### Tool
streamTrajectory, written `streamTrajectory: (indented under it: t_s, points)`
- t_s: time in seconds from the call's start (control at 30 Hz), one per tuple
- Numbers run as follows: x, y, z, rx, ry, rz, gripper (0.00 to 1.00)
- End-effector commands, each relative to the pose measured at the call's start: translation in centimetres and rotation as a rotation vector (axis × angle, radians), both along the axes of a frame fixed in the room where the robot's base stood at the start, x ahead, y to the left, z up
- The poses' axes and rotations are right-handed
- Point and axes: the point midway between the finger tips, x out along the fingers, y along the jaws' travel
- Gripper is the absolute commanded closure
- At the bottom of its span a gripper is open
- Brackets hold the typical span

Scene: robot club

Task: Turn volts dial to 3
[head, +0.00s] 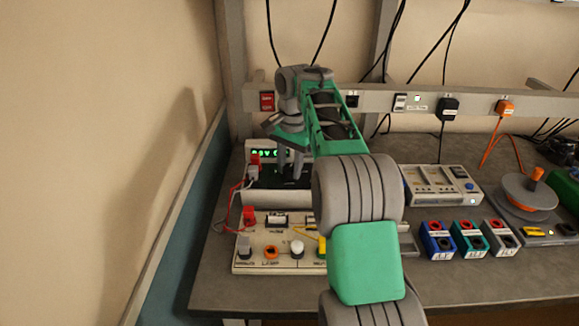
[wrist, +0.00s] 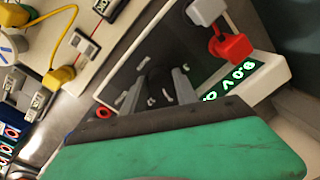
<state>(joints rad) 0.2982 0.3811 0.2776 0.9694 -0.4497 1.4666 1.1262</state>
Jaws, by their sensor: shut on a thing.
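The power supply (head: 290,198) stands at the left of the bench, with a dark sloping panel and a lit green display (head: 263,153). The display also shows in the wrist view (wrist: 232,82), turned over; it ends in a V, but I cannot read its digits surely. My gripper (head: 291,168) points down onto the panel. In the wrist view the dark volts dial (wrist: 159,76) sits between the two grey fingers of my gripper (wrist: 160,88), which are shut on it. White marks ring the dial. Its pointer and setting are hidden or too small to tell.
Red and grey plugs (wrist: 232,47) stand up beside the display. A cream lamp board (head: 275,255) with knobs and wires lies in front. A grey meter box (head: 441,186) and several coloured blocks (head: 470,240) are to the right. A wall rail (head: 380,103) runs behind.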

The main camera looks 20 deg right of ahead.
Motion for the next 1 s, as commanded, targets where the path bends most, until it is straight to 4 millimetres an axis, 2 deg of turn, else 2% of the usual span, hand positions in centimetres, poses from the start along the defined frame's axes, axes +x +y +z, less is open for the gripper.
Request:
streamTrajectory:
  t_s: [0.37, 1.0]
  points:
    - [-0.03, -0.06, 0.25, 0.001, 0.000, 0.158, 1.00]
    - [-0.01, -0.27, 0.15, 0.000, 0.000, 0.749, 1.00]
